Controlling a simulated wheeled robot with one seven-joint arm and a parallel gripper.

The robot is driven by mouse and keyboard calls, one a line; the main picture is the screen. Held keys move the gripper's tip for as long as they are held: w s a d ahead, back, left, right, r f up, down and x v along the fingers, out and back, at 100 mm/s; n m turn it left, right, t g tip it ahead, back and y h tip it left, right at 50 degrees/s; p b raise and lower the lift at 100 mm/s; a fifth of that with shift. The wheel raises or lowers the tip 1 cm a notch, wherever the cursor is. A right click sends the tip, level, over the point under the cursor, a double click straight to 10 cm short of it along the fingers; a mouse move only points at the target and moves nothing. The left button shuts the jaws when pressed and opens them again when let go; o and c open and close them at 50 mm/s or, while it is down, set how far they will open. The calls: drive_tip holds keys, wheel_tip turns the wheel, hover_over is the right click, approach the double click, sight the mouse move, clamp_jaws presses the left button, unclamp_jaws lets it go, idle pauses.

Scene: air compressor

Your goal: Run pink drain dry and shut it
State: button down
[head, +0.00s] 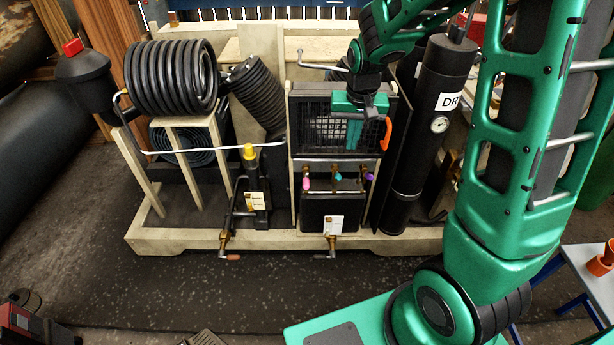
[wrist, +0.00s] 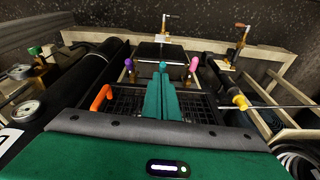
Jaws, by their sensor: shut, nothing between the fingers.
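The pink-knobbed valve (head: 305,183) stands at the left end of a row of three small valves, above a black box on the compressor frame. In the wrist view its pink knob (wrist: 194,64) is beyond and right of my fingertips. The knob looks upright in the wrist view; whether its valve is open, or any water runs, is too small to tell. My gripper (head: 353,143) is shut and empty, pointing down in front of the black mesh guard, above the valve row. In the wrist view the closed green fingers (wrist: 161,88) point towards the teal knob.
A teal knob (head: 338,177) and a purple knob (head: 369,176) share the row. An orange handle (head: 387,133) is close right of my gripper. A yellow-topped valve (head: 249,152) stands left. A tall black cylinder (head: 435,115) stands right. Dark floor in front is mostly open.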

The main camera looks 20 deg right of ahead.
drive_tip(key=w+a+f, duration=0.7)
drive_tip(key=w+a, duration=0.1)
hover_over(307, 182)
drive_tip(key=shift+n+t+y, duration=0.3)
drive_tip(key=shift+t, duration=0.1)
drive_tip(key=f, duration=1.2)
drive_tip(key=shift+s+d+f, duration=0.1)
drive_tip(key=shift+s+d, duration=0.05)
drive_tip(key=shift+s, duration=0.2)
drive_tip(key=shift+f, duration=0.6)
